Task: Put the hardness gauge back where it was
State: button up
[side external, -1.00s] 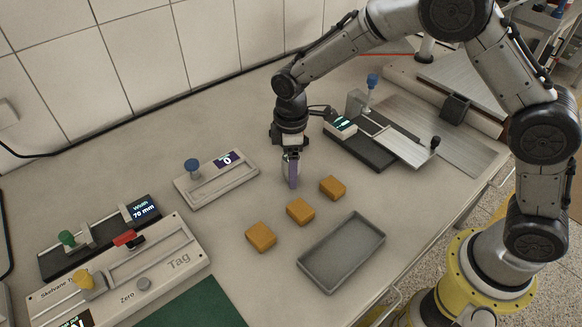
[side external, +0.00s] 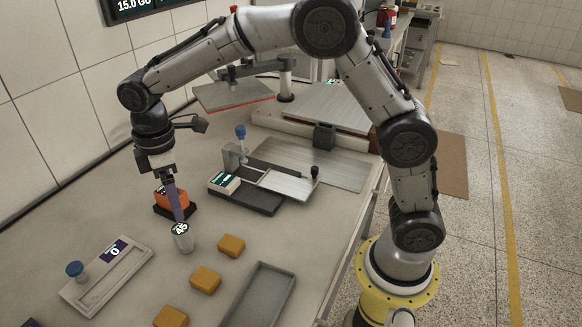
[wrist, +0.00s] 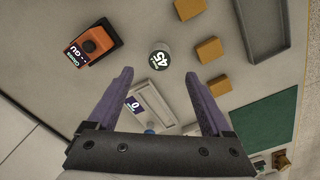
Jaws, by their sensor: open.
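The hardness gauge appears to be the small grey cylinder (side external: 183,243) with a round dial reading 45. It stands upright on the bench near the orange-yellow blocks. In the wrist view the gauge (wrist: 160,57) lies just beyond the fingertips, centred between them. My gripper (side external: 179,218) points down just above the gauge; its purple fingers overlap the dial's edge in the side view. In the wrist view my gripper (wrist: 159,73) has its fingers wide apart with nothing held between them.
Yellow blocks (side external: 231,245) and a grey tray (side external: 262,292) lie right of the gauge. An orange meter (side external: 160,197) in a black base stands close behind my gripper. A white slide device (side external: 105,275) is at left, a black device (side external: 248,196) at right.

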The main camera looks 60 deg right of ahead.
jog(key=s+d+r+m+t, duration=0.2)
jog(key=s+d+r+m, duration=0.3)
jog(key=s, duration=0.4)
jog(key=s+d+r+m+t, duration=0.25)
jog(key=s+d+r, duration=0.3)
jog(key=s, duration=0.45)
jog(key=s+d+f+m+t, duration=0.1)
jog(key=s+d+f+m, duration=0.1)
jog(key=s, duration=0.6)
jog(key=shift+d+f+m, duration=0.4)
jog(key=shift+d+m, duration=0.2)
jog(key=shift+m, duration=0.15)
